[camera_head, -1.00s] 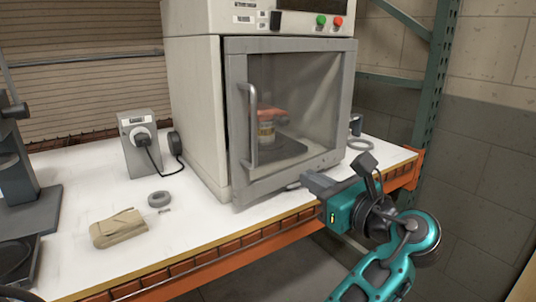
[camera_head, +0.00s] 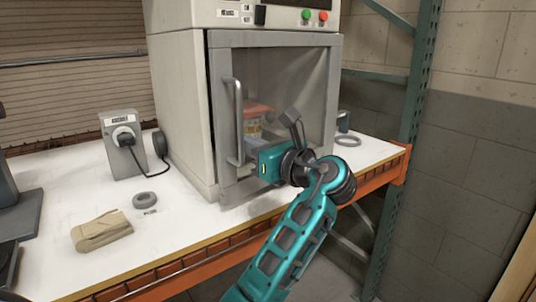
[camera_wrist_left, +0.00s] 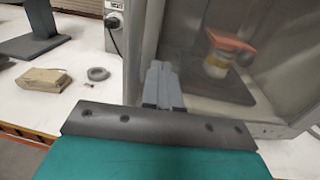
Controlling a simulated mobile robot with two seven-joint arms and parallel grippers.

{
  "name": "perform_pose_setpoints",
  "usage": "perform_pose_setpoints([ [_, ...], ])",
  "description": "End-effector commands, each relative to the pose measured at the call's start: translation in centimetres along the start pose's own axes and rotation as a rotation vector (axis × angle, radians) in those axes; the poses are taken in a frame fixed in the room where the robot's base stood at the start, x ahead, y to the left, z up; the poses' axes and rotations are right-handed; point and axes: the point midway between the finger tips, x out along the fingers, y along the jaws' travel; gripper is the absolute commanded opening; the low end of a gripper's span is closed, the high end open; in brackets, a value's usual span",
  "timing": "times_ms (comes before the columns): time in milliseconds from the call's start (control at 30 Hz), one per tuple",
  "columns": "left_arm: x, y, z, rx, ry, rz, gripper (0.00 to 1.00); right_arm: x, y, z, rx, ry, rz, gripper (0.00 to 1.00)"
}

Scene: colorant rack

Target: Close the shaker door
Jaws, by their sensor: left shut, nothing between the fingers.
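The shaker door (camera_head: 325,100) is a grey frame with a clear pane and a vertical bar handle (camera_head: 235,125) on its left side. The door stands nearly flush with the shaker body (camera_head: 180,100), with a thin dark gap along its left edge. My left gripper (camera_head: 250,150) is shut and empty, in front of the door's lower left part, just right of the handle. The wrist view shows its closed fingers (camera_wrist_left: 160,85) pointing at the door; whether they touch it cannot be told. My right gripper is not in view.
Behind the pane sits a container with an orange top (camera_head: 254,112). On the bench (camera_head: 75,180) are a plug box (camera_head: 120,155), a grey ring (camera_head: 145,199) and a tan pouch (camera_head: 101,231). An orange beam (camera_head: 180,272) runs along the front edge.

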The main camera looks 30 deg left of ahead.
Motion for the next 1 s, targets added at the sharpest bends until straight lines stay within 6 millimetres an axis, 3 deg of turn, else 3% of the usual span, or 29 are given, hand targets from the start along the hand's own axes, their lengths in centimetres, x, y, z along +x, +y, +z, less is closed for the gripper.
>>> perform_pose_setpoints([
  [167,1.0,0.0,0.0,-0.001,0.000,-0.001,0.00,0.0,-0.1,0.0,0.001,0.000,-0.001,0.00],
  [567,1.2,0.0,0.2,0.001,0.000,-0.005,0.00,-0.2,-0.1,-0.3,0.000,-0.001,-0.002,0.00],
  [733,2.7,0.1,0.7,0.005,0.000,-0.040,0.00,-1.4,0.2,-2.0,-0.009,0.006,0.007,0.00],
  [1000,5.6,0.1,0.6,0.003,-0.001,-0.121,0.00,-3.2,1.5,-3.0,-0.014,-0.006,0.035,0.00],
])
